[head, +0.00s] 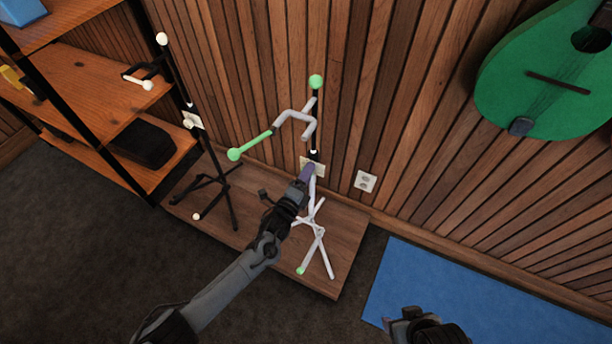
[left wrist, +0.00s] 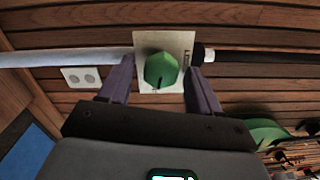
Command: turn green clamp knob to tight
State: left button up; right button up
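The green clamp knob (left wrist: 161,70) shows in the left wrist view in front of a pale square plate (left wrist: 174,42) on the stand's pole. A short dark line marks the knob's lower part. My left gripper (head: 307,172) is open, with one purple finger on each side of the knob and a visible gap at both sides. In the head view the gripper hides the knob; part of the plate (head: 318,161) shows behind it. The white-and-green stand (head: 312,217) stands on a wooden platform. My right gripper (head: 404,319) is only partly in view at the bottom; its opening is unclear.
A black stand (head: 207,171) is left of the green one on the platform (head: 345,245). Shelves (head: 82,85) are at the left. A wall outlet (head: 366,181) and a green instrument (head: 545,75) are on the right. A blue mat (head: 480,300) lies on the floor.

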pick_arm(q)
jog(key=shift+s, duration=0.15)
jog(key=p+v, duration=0.6)
jog(key=v, duration=0.4)
jog(key=shift+s+a, duration=0.2)
jog(key=shift+s, duration=0.05)
